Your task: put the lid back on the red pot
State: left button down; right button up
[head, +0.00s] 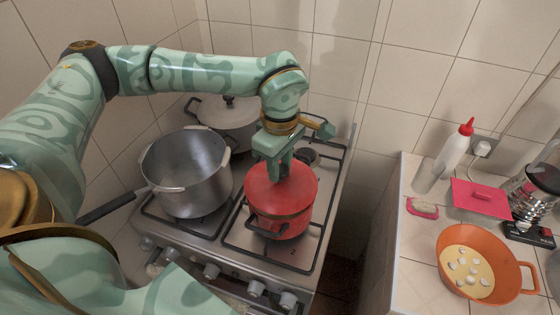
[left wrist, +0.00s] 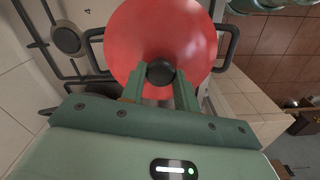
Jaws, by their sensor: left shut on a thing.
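The red pot (head: 278,222) stands on the front right of the stove, with its dark side handles showing. The red lid (head: 298,190) is over the pot's mouth; I cannot tell whether it rests fully on the rim. In the left wrist view the lid (left wrist: 165,30) fills the upper middle, with a black round knob (left wrist: 160,72). My left gripper (head: 284,172) points down from above and is shut on the lid's knob. Its two fingers (left wrist: 162,90) sit on either side of the knob in the wrist view. My right gripper is not in view.
A large open steel pot (head: 186,172) stands left of the red pot, and a lidded pot (head: 228,115) stands behind. A counter at the right holds an orange pan (head: 478,262), a white bottle (head: 453,148) and a pink board (head: 482,198). A gap separates stove and counter.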

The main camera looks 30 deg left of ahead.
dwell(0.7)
pick_arm(q)
jog(key=shift+c, duration=2.4)
grip_release()
notch_tip(320, 180, up, 7)
jog(key=p, duration=0.6)
jog(key=shift+p, duration=0.4)
grip_shut()
jog(key=shift+f, duration=0.2)
